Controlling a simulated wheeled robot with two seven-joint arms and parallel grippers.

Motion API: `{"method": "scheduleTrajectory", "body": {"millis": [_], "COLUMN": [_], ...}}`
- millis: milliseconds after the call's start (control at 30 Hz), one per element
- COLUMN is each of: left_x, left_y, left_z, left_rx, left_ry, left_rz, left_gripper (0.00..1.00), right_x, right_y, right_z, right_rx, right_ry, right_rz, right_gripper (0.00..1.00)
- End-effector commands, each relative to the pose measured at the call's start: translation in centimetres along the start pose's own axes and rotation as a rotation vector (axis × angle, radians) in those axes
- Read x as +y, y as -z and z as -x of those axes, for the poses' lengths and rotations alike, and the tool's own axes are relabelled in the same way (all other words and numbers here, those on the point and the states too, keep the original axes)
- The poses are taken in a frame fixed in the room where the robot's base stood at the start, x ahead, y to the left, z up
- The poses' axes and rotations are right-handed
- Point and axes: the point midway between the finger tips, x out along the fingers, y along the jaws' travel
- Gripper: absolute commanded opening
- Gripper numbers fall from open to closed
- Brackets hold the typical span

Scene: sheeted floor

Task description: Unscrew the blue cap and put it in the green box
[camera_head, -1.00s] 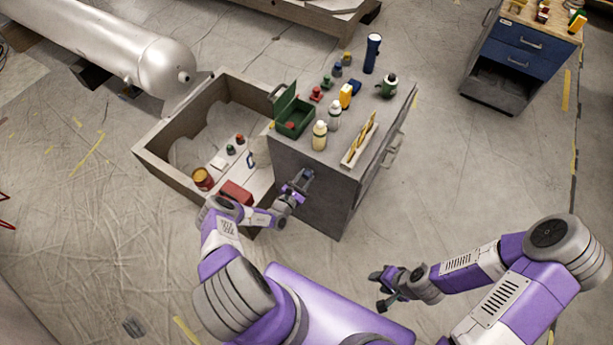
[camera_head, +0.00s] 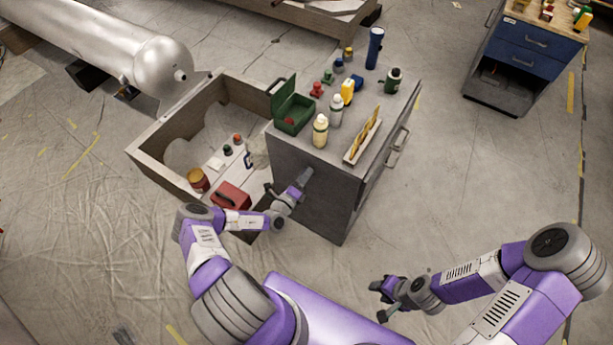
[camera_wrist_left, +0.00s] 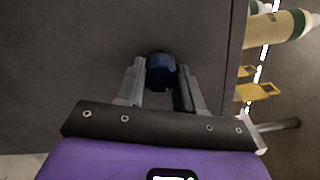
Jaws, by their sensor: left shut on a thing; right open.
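My left gripper (camera_head: 305,178) is in front of the grey cabinet's (camera_head: 325,205) near face, below its top. In the left wrist view the left gripper (camera_wrist_left: 162,75) is shut on a dark blue cap (camera_wrist_left: 160,72), with a finger on each side of it. Behind the cap is a dark flat surface. I cannot make the cap out in the head view. The green box (camera_head: 295,126) stands on the cabinet top at its left edge, lid raised, with something red inside. My right gripper (camera_head: 385,289) is open and empty, low over the floor at the right.
On the cabinet top stand a cream bottle (camera_head: 320,132), a white bottle (camera_head: 336,110), a blue flashlight (camera_head: 374,48) and a tray (camera_head: 352,158) of yellow-handled pieces. A wooden crate (camera_head: 160,175) with a red toolbox (camera_head: 231,196) is at left.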

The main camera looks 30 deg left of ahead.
Motion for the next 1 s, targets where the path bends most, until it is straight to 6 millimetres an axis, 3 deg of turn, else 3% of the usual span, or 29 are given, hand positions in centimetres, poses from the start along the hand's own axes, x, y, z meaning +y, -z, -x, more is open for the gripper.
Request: {"method": "scheduleTrajectory", "body": {"millis": [233, 267, 433, 633, 700, 1000], "left_x": [-0.08, -0.08, -0.07, -0.05, -0.03, -0.13], "left_y": [-0.08, -0.08, -0.05, -0.03, -0.01, -0.01], "left_z": [-0.03, -0.04, -0.03, -0.02, 0.0, -0.01], "left_rx": [-0.001, -0.001, -0.001, 0.0, 0.0, 0.001], "left_ry": [0.0, 0.0, 0.0, 0.0, 0.0, -0.001], "left_rz": [0.017, 0.017, 0.015, 0.014, 0.014, -0.009], "left_gripper": [0.0, 0.4, 0.66, 0.66, 0.58, 0.58], "right_x": [-0.01, -0.01, -0.01, 0.0, 0.0, -0.12], "right_y": [0.0, 0.01, 0.0, 0.0, 0.01, -0.01], "right_z": [0.01, 0.01, 0.0, 0.0, 0.0, 0.3], "right_rx": [0.0, 0.0, 0.0, 0.0, 0.0, 0.0], "right_ry": [0.0, 0.0, 0.0, 0.0, 0.0, 0.0], "right_rz": [0.0, 0.0, 0.0, 0.0, 0.0, 0.0], "right_gripper": [0.43, 0.43, 0.43, 0.43, 0.43, 0.43]}}
